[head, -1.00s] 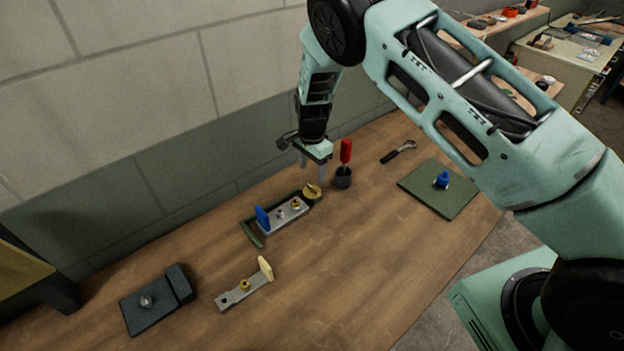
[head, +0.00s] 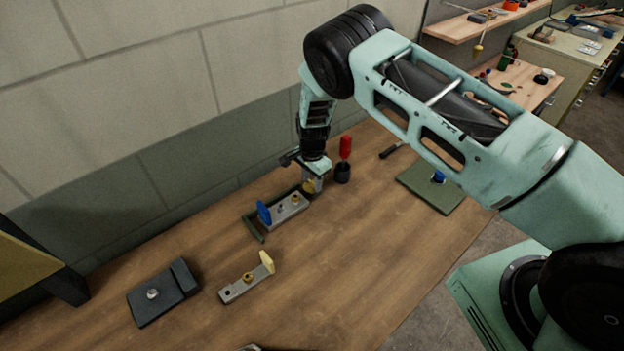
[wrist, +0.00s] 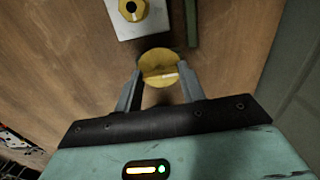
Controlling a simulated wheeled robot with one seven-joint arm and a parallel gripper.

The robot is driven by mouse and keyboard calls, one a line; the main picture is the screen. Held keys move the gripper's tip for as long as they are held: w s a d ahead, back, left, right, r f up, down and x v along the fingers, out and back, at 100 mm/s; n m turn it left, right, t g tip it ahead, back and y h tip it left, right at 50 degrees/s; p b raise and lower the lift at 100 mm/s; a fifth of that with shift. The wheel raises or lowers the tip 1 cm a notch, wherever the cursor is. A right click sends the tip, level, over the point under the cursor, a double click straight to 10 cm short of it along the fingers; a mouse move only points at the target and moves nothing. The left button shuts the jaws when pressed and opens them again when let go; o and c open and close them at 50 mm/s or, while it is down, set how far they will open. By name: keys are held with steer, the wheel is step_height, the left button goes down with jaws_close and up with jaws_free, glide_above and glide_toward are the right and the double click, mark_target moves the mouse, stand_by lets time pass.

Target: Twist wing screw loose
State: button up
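The wing screw (wrist: 158,68) is a round brass-yellow head with a raised bar across it. In the wrist view it sits between the two fingers of my gripper (wrist: 159,75), one finger at each side. The fingers are spread wide; whether they touch the head's edges is hard to tell. In the head view my gripper (head: 314,186) points down at the right end of the green fixture (head: 254,229), and partly hides the wing screw (head: 308,187). A grey bracket (head: 287,211) with a blue upright end and a brass nut lies in the fixture; it also shows in the wrist view (wrist: 150,30).
A red-handled tool (head: 345,148) stands in a dark cup (head: 343,173) close right of my gripper. A second bracket (head: 240,288) and a dark block (head: 160,305) lie at the front left. A green mat (head: 428,195) lies at the right. The wall is close behind.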

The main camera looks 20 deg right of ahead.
steer(key=shift+f+n+b, duration=0.1)
steer(key=shift+n+b, duration=0.2)
steer(key=shift+b, duration=0.25)
steer(key=n+b, duration=0.3)
steer(key=shift+f+b, duration=0.15)
steer(key=shift+b, duration=0.15)
steer(key=n+b, duration=0.7)
steer(key=n, duration=0.2)
steer(key=shift+r+n+b, duration=0.15)
steer(key=shift+n+b, duration=0.5)
steer(key=shift+n, duration=0.5)
steer(key=shift+r+n+b, duration=0.1)
steer(key=shift+n+b, duration=0.5)
steer(key=shift+n, duration=0.55)
steer(key=o, duration=1)
